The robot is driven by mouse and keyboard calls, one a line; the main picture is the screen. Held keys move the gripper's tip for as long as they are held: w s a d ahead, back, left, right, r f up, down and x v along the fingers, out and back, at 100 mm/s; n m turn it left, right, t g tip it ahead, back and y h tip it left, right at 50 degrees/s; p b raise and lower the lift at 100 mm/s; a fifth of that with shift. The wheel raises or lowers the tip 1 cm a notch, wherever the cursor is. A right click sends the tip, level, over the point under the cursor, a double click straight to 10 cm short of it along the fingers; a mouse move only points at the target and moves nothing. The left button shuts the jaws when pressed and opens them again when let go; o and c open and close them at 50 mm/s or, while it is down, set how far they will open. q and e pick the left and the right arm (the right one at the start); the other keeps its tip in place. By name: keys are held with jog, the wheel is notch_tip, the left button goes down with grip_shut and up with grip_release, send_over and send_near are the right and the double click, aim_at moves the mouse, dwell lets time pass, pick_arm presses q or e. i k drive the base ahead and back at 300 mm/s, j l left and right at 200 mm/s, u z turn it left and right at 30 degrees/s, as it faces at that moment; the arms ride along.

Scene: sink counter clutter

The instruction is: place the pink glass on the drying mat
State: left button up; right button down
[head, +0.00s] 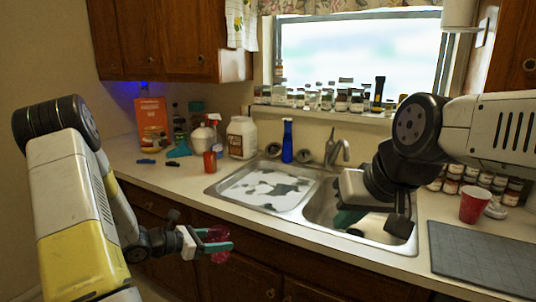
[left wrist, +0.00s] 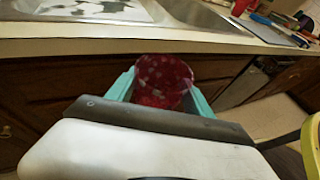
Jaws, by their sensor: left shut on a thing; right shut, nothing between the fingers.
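The pink glass (head: 220,256) is a translucent reddish-pink tumbler, held in front of the cabinet doors below the counter edge. My left gripper (head: 218,246) is shut on it, with teal fingers on either side. The left wrist view shows the glass (left wrist: 163,80) between the fingers, its rim facing up. The drying mat (head: 484,257) is a flat dark grey rectangle on the counter right of the sink, far from the glass. My right gripper (head: 398,226) is shut and empty over the right sink basin. Its forearm hides part of the sink and the back counter.
A red cup (head: 474,206) and several jars stand behind the mat. The double sink (head: 312,200) lies between the left gripper and the mat. A blue bottle (head: 287,141), a white tub (head: 241,137) and an orange box (head: 153,124) stand at the back left.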

aim_at(497, 259)
jog(key=k+l, duration=0.2)
jog(key=k+l+z, duration=0.1)
jog(key=z, duration=0.4)
jog(key=k+l+z, duration=0.1)
jog(key=z, duration=0.4)
